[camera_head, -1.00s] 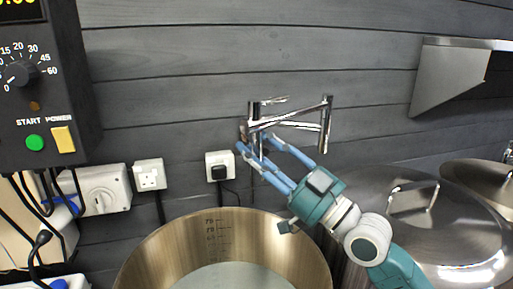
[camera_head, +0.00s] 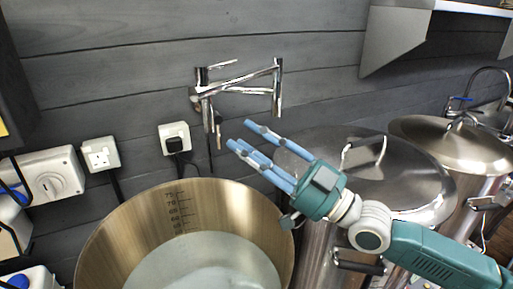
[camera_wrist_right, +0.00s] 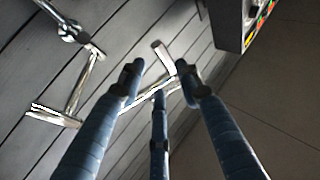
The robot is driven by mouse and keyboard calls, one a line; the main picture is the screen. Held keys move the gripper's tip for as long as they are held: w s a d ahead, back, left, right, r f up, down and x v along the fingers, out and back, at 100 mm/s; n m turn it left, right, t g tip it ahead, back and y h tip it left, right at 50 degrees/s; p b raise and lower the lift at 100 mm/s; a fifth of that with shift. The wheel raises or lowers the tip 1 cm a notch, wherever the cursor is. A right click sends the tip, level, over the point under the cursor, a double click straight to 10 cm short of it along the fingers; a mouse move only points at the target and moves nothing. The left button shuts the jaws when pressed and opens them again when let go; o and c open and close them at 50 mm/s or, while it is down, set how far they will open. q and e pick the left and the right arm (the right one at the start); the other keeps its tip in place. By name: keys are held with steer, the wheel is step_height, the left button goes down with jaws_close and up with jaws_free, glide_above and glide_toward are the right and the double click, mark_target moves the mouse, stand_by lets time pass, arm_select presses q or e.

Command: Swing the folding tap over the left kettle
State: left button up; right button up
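The chrome folding tap (camera_head: 240,90) is on the dark plank wall, its jointed arms doubled back close to the wall. Its left end hangs above the back rim of the open left kettle (camera_head: 120,229), which holds pale liquid or shows a pale floor; I cannot tell which. My right gripper (camera_head: 247,142) is open and empty, below and in front of the tap, above the kettle's right rim. Its blue fingers are apart and a gap shows between them and the tap. In the right wrist view, the tap (camera_wrist_right: 75,100) shows beyond the spread fingers. My left gripper is not in view.
A lidded kettle (camera_head: 405,185) stands right of the open one, with another lidded vessel (camera_head: 455,145) farther right. A metal hood or shelf (camera_head: 392,38) juts from the wall at upper right. Sockets (camera_head: 100,154) and a black plug (camera_head: 175,145) with cables are on the wall.

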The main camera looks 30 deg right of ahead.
steer(key=shift+v, duration=0.95)
